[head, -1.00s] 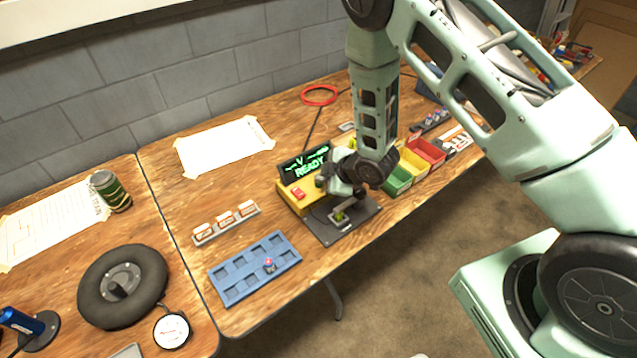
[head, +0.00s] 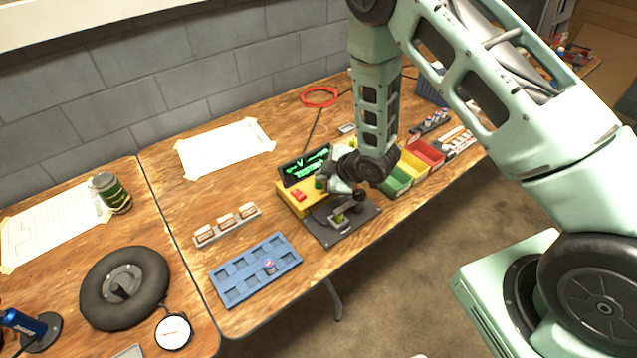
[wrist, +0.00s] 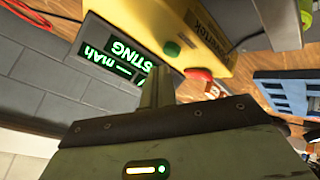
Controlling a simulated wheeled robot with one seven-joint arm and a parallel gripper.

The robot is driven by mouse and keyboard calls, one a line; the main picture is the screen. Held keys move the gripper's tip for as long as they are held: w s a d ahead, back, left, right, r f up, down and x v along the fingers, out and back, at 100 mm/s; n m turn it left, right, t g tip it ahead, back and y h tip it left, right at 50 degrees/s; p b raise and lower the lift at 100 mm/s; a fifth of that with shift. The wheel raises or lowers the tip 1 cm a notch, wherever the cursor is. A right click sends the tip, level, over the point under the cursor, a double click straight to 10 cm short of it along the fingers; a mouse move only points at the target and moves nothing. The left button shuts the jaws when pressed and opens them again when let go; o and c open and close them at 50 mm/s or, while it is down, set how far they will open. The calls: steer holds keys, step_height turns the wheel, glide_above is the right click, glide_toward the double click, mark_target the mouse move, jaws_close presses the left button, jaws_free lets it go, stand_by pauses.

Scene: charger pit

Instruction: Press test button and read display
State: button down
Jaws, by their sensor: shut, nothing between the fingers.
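The yellow tester (head: 290,199) stands on the bench, and its dark display (head: 304,166) is lit with green text. In the wrist view the display (wrist: 115,52) is upside down and partly cut off; I read "STING" and dashes before "mAh". A green button (wrist: 172,48) and a red button (wrist: 198,74) sit on the tester's yellow face. My gripper (wrist: 158,75) is shut and empty, its fingertips close by the green button; I cannot tell whether they touch it. In the head view my gripper (head: 330,184) is over the tester's right side, partly hidden by my wrist.
A black plate with a small cradle (head: 341,222) lies in front of the tester. A blue tray (head: 226,286) with one cell and a row of white-and-orange blocks (head: 226,220) are to the left. Green, yellow and red bins (head: 427,151) stand close on the right.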

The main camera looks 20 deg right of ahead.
mark_target(322, 189)
step_height(322, 189, up, 5)
steer(key=p, duration=0.3)
stand_by(0.4)
stand_by(0.7)
